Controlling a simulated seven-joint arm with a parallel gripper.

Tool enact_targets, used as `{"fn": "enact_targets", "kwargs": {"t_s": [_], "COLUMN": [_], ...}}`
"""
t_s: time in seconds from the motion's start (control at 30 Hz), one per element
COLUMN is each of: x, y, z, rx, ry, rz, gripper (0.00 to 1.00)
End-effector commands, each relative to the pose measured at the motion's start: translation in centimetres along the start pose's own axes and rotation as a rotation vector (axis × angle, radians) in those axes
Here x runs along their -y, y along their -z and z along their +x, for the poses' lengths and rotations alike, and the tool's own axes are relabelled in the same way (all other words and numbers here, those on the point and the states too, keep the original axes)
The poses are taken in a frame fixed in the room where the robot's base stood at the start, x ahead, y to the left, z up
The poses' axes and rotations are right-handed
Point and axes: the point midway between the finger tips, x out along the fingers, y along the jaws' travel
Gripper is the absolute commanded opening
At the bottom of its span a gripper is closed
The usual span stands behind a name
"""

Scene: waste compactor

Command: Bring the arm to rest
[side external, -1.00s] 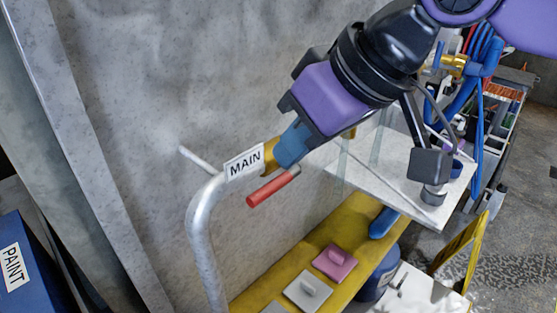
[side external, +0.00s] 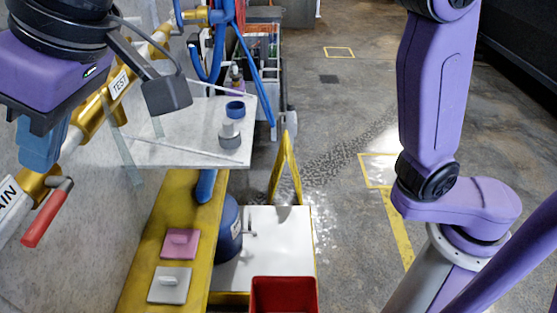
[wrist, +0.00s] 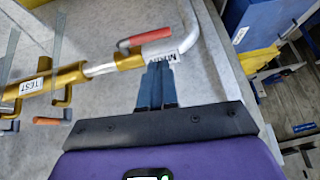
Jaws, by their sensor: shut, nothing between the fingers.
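My gripper (side external: 40,150) has a purple body and blue fingers. It is at the left edge of the side view, over the pipe near a valve with a red handle (side external: 47,212). In the wrist view the blue fingers (wrist: 157,80) are together, with nothing seen between them. Their tips point at the silver pipe (wrist: 190,22) just by its MAIN label. The red handle also shows in the wrist view (wrist: 137,40), left of the fingertips. I cannot tell whether the fingertips touch the pipe.
A yellow pipe section (side external: 90,120) with a TEST label runs along the wall. A clear-edged white shelf (side external: 180,145) holds a grey knob and blue ring. Below are a yellow ledge (side external: 150,280) with pink and grey plates, and a red bin (side external: 284,295).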

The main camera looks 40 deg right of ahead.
Motion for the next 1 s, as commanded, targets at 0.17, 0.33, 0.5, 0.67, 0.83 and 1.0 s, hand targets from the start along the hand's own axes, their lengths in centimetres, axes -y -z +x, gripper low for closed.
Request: {"fn": "enact_targets", "kwargs": {"t_s": [0.17, 0.33, 0.5, 0.67, 0.83, 1.0], "x": [-3.5, -7.6, -11.4, -14.6, -17.6, -19.9], "y": [-3.5, -8.9, -15.2, -21.7, -29.3, -37.1], "z": [0.1, 0.0, -0.7, -1.6, -3.0, -4.5], "rx": [0.062, 0.145, 0.228, 0.306, 0.388, 0.468], "ry": [-0.009, -0.016, -0.017, -0.014, -0.007, 0.002], "rz": [-0.038, -0.094, -0.145, -0.191, -0.235, -0.275], "gripper": [0.00, 0.00, 0.00, 0.00, 0.00, 0.00]}}
